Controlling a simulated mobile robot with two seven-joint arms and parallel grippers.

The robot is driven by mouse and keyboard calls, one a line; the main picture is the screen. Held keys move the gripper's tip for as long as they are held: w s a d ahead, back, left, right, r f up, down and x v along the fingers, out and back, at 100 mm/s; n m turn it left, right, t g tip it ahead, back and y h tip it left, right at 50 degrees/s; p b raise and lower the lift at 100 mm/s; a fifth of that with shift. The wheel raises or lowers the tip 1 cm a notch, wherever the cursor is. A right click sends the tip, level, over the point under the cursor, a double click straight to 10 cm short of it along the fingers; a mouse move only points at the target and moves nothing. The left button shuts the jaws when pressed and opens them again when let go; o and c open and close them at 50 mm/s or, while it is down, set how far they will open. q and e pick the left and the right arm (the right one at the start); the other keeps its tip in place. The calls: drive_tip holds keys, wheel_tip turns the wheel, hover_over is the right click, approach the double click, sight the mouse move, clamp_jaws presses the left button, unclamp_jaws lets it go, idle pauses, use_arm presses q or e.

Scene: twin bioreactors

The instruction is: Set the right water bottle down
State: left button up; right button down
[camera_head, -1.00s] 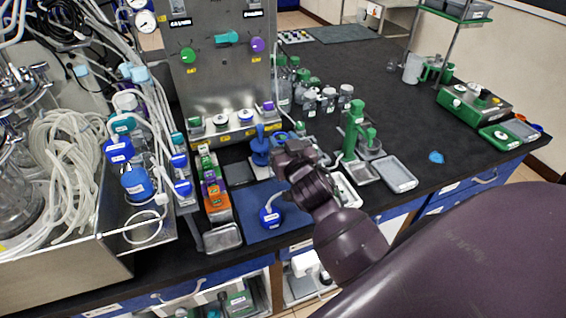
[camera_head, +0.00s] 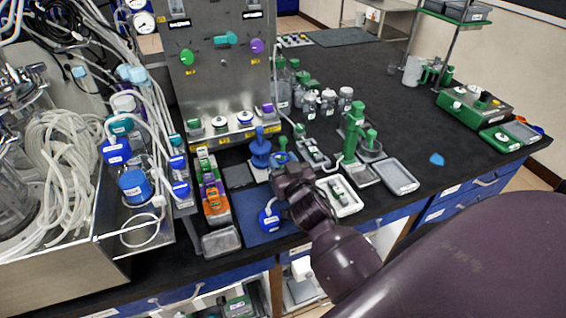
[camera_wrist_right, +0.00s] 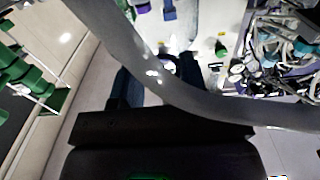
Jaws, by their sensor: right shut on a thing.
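My right gripper (camera_head: 285,178) is over the right edge of the blue mat (camera_head: 250,231) in the head view, its fingers mostly hidden by the wrist. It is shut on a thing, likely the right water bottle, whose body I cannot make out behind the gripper. A small blue-capped bottle (camera_head: 268,219) with a white curved spout stands on the mat just left of the gripper. In the right wrist view a grey curved band (camera_wrist_right: 160,75) crosses close to the camera, and the grip is dark and unclear. My left gripper is not in view.
A blue stand (camera_head: 260,150) is behind the gripper. A white tray (camera_head: 342,207) lies close on its right, and a green stand (camera_head: 352,135) is behind that. An orange-and-green rack (camera_head: 215,203) and a grey tray (camera_head: 221,241) are left of the mat.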

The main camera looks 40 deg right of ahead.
drive_tip(key=c, duration=0.7)
unclamp_jaws()
drive_tip(key=shift+o, duration=0.2)
drive_tip(key=shift+r, duration=0.15)
drive_tip(key=v, duration=1.2)
drive_tip(key=s+a+f+n+g+y, duration=0.1)
drive_tip(key=s+f+g+y, duration=0.1)
drive_tip(key=f, duration=0.7)
drive_tip(key=s+a+f+n+g+y, duration=0.1)
drive_tip(key=s+f+n+g, duration=0.1)
drive_tip(key=s+f+g, duration=0.2)
wheel_tip(320, 180, down, 5)
drive_tip(key=s, duration=0.2)
drive_tip(key=shift+s+a+n+y, duration=0.25)
drive_tip(key=shift+s+n+y, duration=0.05)
drive_tip(key=shift+s+y, duration=0.1)
drive_tip(key=shift+r, duration=0.15)
